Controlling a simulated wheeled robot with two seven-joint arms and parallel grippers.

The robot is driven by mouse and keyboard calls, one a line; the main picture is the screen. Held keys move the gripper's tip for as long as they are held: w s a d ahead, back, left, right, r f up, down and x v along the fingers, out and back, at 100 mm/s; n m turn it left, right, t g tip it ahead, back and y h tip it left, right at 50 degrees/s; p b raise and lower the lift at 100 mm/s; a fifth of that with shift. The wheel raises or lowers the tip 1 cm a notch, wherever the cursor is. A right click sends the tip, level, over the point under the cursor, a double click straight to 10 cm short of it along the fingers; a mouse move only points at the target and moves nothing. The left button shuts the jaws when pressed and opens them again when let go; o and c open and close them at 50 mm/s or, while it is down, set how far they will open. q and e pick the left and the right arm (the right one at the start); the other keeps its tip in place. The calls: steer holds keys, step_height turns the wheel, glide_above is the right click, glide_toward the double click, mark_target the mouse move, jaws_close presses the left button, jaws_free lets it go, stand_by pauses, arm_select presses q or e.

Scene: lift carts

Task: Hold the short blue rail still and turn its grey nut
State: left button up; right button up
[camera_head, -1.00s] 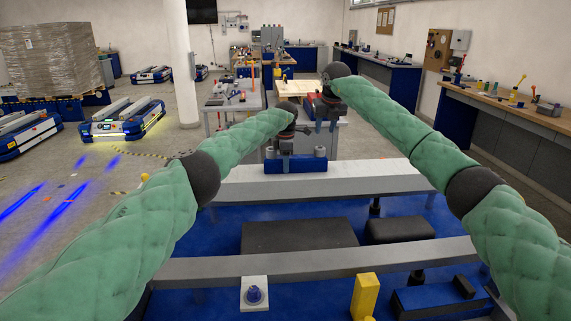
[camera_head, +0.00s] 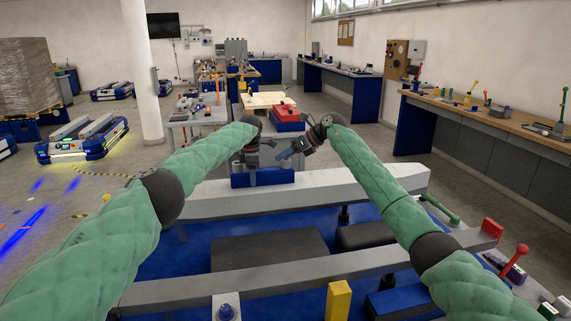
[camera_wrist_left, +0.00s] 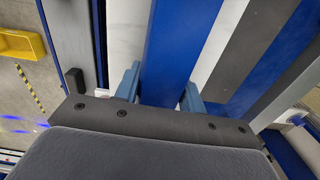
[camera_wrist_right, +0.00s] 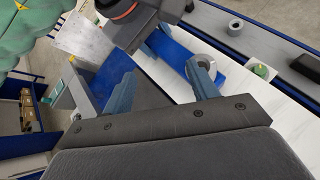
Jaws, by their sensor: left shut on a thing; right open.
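The short blue rail (camera_head: 264,178) lies on the pale cross beam in the head view. My left gripper (camera_head: 250,165) is shut on it from above; in the left wrist view the blue rail (camera_wrist_left: 178,45) runs between the two fingers. My right gripper (camera_head: 286,155) is open, tilted, and just above the rail's right part. In the right wrist view the blue rail (camera_wrist_right: 168,48) shows beyond the open fingers (camera_wrist_right: 163,70). A grey round piece that looks like the nut (camera_wrist_right: 205,60) is at its end, partly behind one finger. I cannot tell whether the finger touches it.
The pale beam (camera_head: 370,186) carries the rail over a blue cart deck. A grey beam (camera_head: 270,277) and a yellow block (camera_head: 339,299) are nearer me. A workbench (camera_head: 500,125) stands right.

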mark_target(286, 162)
steer(key=d+f+t+y, duration=0.1)
steer(key=d+y, duration=0.1)
steer(key=d, duration=0.1)
steer(key=d+f+n+t+y, duration=0.1)
steer(key=d+f+y, duration=0.1)
steer(key=d, duration=0.2)
steer(key=d+f+n+t+y, duration=0.1)
steer(key=d+f+y, duration=0.1)
steer(key=d, duration=0.1)
steer(key=shift+w+d+f, duration=0.15)
steer(key=shift+w+d, duration=0.15)
steer(key=shift+d, duration=0.05)
steer(key=x, duration=1.1)
steer(key=shift+w+a+r, duration=0.2)
steer(key=shift+w+a, duration=0.05)
steer(key=shift+w, duration=0.05)
steer(key=shift+t, duration=0.4)
steer(key=c, duration=1)
